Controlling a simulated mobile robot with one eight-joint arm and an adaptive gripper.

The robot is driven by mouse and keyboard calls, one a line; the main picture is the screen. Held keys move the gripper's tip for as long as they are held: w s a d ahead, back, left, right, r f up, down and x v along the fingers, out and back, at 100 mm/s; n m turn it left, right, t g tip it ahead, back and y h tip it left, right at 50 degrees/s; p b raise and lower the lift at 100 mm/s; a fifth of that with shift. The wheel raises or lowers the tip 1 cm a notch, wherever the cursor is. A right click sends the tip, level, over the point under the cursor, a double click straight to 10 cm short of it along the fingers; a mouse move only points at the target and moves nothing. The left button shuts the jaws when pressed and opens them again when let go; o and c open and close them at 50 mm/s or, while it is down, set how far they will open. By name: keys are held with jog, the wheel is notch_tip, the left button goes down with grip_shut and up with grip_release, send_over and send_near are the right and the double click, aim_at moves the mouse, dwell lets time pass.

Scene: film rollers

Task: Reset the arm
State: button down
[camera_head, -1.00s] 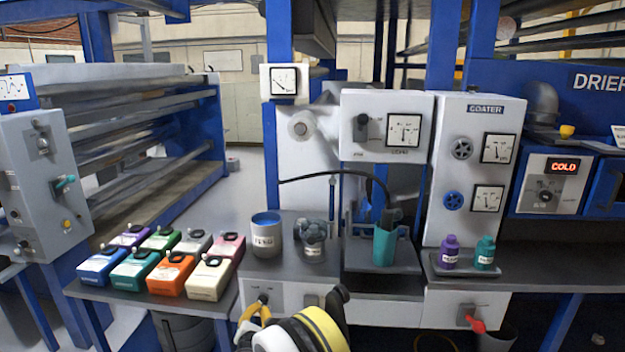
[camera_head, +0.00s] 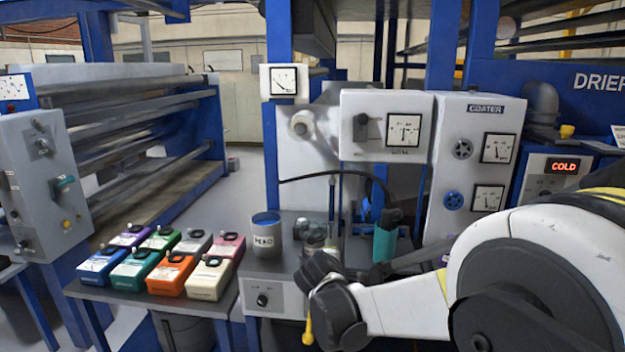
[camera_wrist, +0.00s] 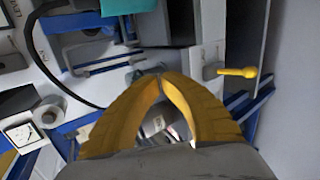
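My arm reaches in from the lower right of the head view, white with dark joints, in front of the coater bench.
Several coloured boxes (camera_head: 165,273) stand on the low table at left. The coater cabinet (camera_head: 465,150) is behind my arm. A yellow-knobbed lever (camera_wrist: 240,72) shows in the wrist view.

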jog(key=s+d+r+m+g, duration=0.15)
jog(key=s+d+m, duration=0.25)
jog(key=s, duration=0.4)
jog(key=s+d+r+m+g+y, duration=0.1)
jog(key=s+d+r+m, duration=0.1)
jog(key=s+d+m, duration=0.45)
jog(key=s+d+r+m+g, duration=0.1)
jog(key=s+d+r, duration=0.15)
jog(key=s, duration=0.75)
jog(key=s+f+m+y, duration=0.1)
jog(key=s+f+m, duration=0.3)
jog(key=s, duration=0.6)
jog(key=shift+s+d+m+g, duration=0.35)
jog(key=shift+m+g, duration=0.1)
jog(key=shift+m, duration=0.2)
